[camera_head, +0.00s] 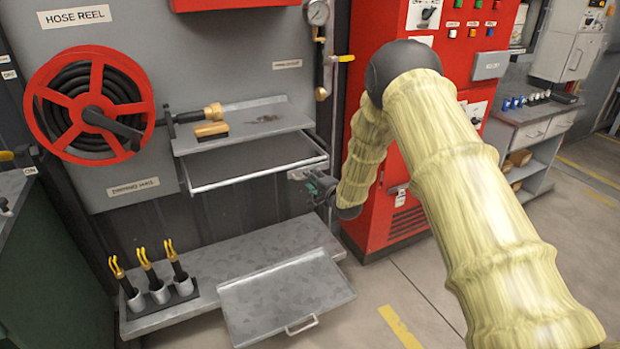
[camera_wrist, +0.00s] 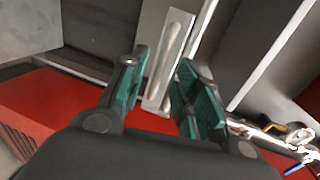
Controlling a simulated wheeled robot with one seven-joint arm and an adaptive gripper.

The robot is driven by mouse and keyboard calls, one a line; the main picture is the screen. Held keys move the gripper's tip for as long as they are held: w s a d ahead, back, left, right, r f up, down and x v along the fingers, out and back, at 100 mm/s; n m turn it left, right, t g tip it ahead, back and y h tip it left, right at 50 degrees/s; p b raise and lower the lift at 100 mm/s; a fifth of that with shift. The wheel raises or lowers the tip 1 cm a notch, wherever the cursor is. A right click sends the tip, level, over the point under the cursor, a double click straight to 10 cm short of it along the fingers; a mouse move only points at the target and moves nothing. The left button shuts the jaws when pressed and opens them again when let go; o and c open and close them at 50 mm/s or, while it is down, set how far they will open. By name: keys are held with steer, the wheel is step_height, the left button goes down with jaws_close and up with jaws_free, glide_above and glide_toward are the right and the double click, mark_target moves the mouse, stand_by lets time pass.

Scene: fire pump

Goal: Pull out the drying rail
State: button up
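The drying rail (camera_head: 255,175) is a pale bar along the front of a shallow frame under the shelf on the grey panel. My gripper (camera_head: 312,186) is just below and in front of the rail's right end, partly hidden by my arm. In the wrist view my gripper (camera_wrist: 163,64) is open, its two teal fingers apart. A pale strip with a rounded ridge (camera_wrist: 171,52) shows between and beyond the fingers; I cannot tell whether it is part of the rail or whether the fingers touch it.
A hose reel (camera_head: 90,104) is at left and a shelf (camera_head: 245,122) is above the rail. Below are a grey bench (camera_head: 210,262) and a tilted panel with a handle (camera_head: 285,295). A red cabinet (camera_head: 385,205) stands close to the right.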

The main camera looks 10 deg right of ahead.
steer(key=shift+x, duration=1.25)
jaws_close()
